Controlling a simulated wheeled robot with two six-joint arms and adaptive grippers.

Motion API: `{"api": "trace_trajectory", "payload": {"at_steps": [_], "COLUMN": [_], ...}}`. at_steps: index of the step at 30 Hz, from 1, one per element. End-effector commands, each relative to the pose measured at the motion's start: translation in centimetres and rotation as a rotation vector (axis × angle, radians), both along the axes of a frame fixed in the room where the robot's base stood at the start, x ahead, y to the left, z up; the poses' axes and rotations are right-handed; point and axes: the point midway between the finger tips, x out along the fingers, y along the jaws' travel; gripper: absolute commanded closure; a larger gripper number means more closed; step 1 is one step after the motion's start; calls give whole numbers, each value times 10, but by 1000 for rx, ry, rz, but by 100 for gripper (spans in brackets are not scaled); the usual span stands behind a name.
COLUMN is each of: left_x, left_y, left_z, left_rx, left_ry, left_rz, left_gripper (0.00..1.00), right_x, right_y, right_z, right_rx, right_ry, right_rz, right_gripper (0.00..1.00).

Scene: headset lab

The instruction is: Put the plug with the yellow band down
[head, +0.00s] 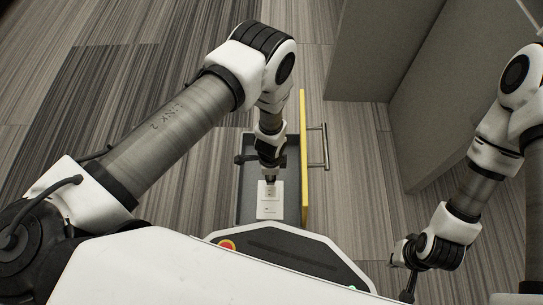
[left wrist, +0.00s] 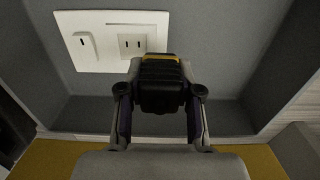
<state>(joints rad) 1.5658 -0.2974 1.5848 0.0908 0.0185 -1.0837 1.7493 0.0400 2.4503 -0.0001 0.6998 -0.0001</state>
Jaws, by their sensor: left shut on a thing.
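In the left wrist view my left gripper (left wrist: 160,108) is shut on a black plug (left wrist: 160,88) with a yellow band (left wrist: 160,57) at its far end. The plug is in front of the lower right part of a white panel (left wrist: 92,61). I cannot tell whether it touches the panel. In the head view my left gripper (head: 270,179) points down over the white panel (head: 269,209), and the plug is too small to make out. My right gripper (head: 407,284) hangs at the lower right, away from the panel.
The panel lies inside a grey drawer (head: 246,208) with a yellow front (head: 303,150) and a metal handle (head: 325,147). The drawer walls stand close around my left gripper. Grey cabinet sides (head: 375,55) rise at the upper right. Striped floor is open at the left.

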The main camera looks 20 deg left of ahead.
Motion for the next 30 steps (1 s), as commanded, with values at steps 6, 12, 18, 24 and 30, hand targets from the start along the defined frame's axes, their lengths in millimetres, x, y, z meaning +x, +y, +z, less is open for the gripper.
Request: {"api": "trace_trajectory", "payload": {"at_steps": [6,12,18,24,30], "left_x": [51,83,86,86,86], "left_y": [15,24,25,25,25], "left_z": [-12,-11,-38,-43,-46], "left_rx": [-1,0,0,0,0], "left_ry": [-5,-2,1,-1,0], "left_rz": [3,0,-1,0,0], "left_gripper": [100,100,100,100,100], "right_x": [2,3,4,7,7], "right_y": [-1,-1,-2,-2,-2], "right_z": [-34,-50,-76,-81,-82], "right_rx": [-1,-1,-1,-4,-4], "right_ry": [-4,-7,-11,-18,-19], "right_rz": [-5,-9,-13,-11,-10], "right_gripper": [100,100,100,100,100]}}
